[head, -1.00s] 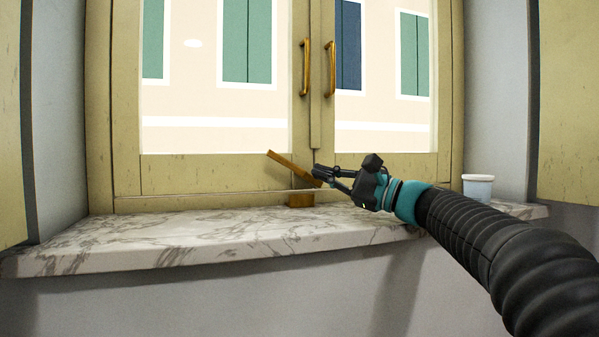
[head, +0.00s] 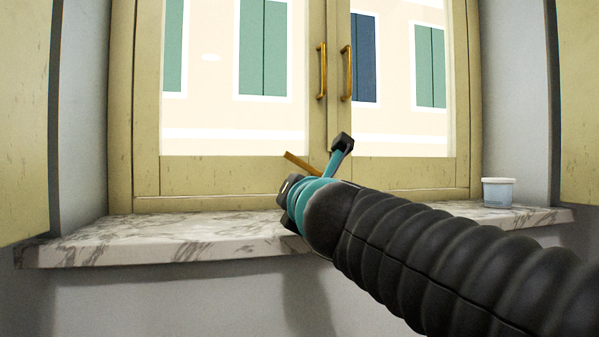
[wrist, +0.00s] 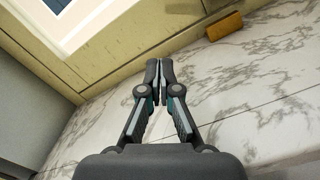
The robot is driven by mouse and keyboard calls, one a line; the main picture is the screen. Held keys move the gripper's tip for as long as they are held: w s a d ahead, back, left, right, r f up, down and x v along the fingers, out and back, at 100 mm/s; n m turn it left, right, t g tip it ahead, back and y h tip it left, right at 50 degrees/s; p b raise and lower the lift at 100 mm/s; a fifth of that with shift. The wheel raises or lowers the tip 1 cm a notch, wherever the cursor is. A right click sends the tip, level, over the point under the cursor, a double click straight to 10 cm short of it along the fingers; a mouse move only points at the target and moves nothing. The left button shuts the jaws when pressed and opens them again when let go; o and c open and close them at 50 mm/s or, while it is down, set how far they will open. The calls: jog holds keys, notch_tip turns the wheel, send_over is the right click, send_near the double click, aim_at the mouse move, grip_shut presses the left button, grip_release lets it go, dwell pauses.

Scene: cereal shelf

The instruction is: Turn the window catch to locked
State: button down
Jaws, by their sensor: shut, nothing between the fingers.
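The window catch (head: 302,162) is a brass-coloured bar low on the window frame. In the head view its visible end slants up to the left; the rest is hidden behind my arm.
The marble sill (head: 150,240) runs below the window. A small white-and-blue tub (head: 498,192) stands at its right end. Two brass handles (head: 322,72) sit higher on the window sashes. The left part of the sill is clear.

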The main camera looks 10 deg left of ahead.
aim_at(310, 171)
jog(key=shift+w+a, duration=0.15)
jog(key=shift+w, duration=0.15)
jog(key=p+x, duration=0.1)
jog(key=x, duration=0.8)
jog(key=shift+w+r+p, duration=0.15)
jog(key=shift+w+p, duration=0.15)
jog(key=shift+w+d+r+p, duration=0.15)
jog(key=shift+d+r+p, duration=0.05)
jog(key=shift+r+p, duration=0.35)
jog(key=shift+w+d+r+p, duration=0.1)
jog(key=shift+d+r+p, duration=0.15)
jog(key=shift+r+p, duration=0.3)
jog(key=shift+w+d+r+p, duration=0.25)
jog(key=shift+w+r+p, duration=0.15)
jog(key=shift+p, duration=0.2)
jog(key=shift+s+a, duration=0.1)
